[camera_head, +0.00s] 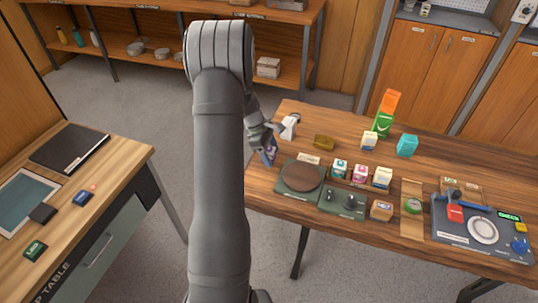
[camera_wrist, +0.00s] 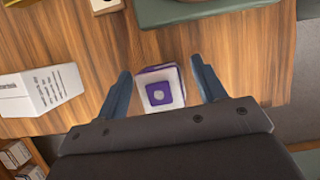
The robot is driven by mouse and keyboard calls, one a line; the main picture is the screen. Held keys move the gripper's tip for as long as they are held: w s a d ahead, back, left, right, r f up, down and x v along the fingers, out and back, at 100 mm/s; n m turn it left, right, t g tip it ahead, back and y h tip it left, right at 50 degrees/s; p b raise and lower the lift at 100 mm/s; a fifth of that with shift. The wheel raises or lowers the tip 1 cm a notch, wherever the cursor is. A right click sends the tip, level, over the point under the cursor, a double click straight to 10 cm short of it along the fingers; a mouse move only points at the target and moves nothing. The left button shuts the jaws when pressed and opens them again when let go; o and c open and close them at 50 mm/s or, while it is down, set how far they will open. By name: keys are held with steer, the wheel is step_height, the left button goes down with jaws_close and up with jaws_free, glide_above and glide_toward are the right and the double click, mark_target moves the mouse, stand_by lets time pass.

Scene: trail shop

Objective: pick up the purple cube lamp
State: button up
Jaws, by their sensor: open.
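The purple cube lamp (camera_wrist: 159,92) shows in the wrist view as a small white and purple cube with a purple square and a pale round mark on its face. It sits on the wooden table between the two fingers of my gripper (camera_wrist: 164,82), with a small gap on each side. The gripper is open. In the head view my gripper (camera_head: 268,152) is at the left end of the table, and the lamp is mostly hidden there.
A white box (camera_wrist: 42,92) lies left of the gripper in the wrist view. A dark green base with a brown round top (camera_head: 302,176) stands just right of the gripper. Several small boxes, an orange and green stack (camera_head: 385,113) and a teal block (camera_head: 407,145) stand further right.

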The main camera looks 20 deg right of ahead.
steer(key=shift+f, duration=0.2)
steer(key=shift+c, duration=0.4)
steer(key=c, duration=1)
steer(key=shift+r, duration=0.1)
